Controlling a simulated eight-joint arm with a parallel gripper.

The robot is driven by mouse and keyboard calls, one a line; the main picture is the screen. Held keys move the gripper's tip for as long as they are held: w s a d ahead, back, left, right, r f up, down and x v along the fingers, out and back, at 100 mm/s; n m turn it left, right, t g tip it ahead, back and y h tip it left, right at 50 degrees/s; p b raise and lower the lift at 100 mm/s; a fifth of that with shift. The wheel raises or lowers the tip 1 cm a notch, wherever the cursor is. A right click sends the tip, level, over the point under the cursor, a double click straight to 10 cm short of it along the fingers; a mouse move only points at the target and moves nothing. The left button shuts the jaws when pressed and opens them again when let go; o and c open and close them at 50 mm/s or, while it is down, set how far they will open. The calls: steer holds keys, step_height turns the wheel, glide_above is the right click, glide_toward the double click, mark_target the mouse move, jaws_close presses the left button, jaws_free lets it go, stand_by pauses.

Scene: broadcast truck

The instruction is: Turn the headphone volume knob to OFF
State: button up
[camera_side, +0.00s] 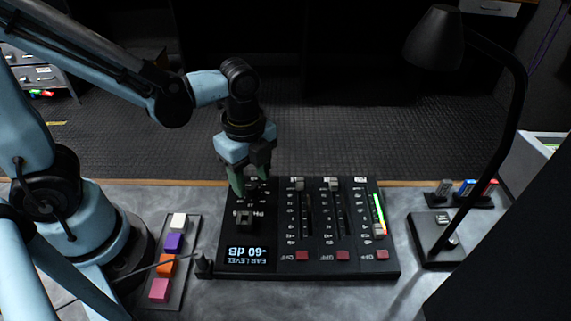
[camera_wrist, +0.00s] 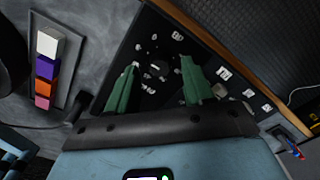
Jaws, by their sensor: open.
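The black audio panel (camera_side: 270,262) lies on the desk. Its left part carries a dark knob (camera_side: 257,188) ringed by small white marks, and a dark block-shaped control (camera_side: 243,220) nearer the display. My gripper (camera_side: 250,186) points down over the far left of the panel, at the ringed knob. In the wrist view, its two green fingers (camera_wrist: 160,62) stand apart on either side of the dark knob (camera_wrist: 158,69). Contact with the knob cannot be told. The pointer position is too small to read. The display (camera_side: 247,252) appears upside down and reads EAR LEVEL, -60 dB.
Fader caps (camera_side: 299,185) and red buttons (camera_side: 342,255) fill the panel's right. A tray of coloured blocks, including a purple one (camera_side: 173,243), lies left. A black lamp (camera_side: 436,236) and a rack of coloured items (camera_side: 465,188) stand right. The front desk strip is clear.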

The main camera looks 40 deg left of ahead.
steer(key=shift+f, duration=0.65)
jaws_close()
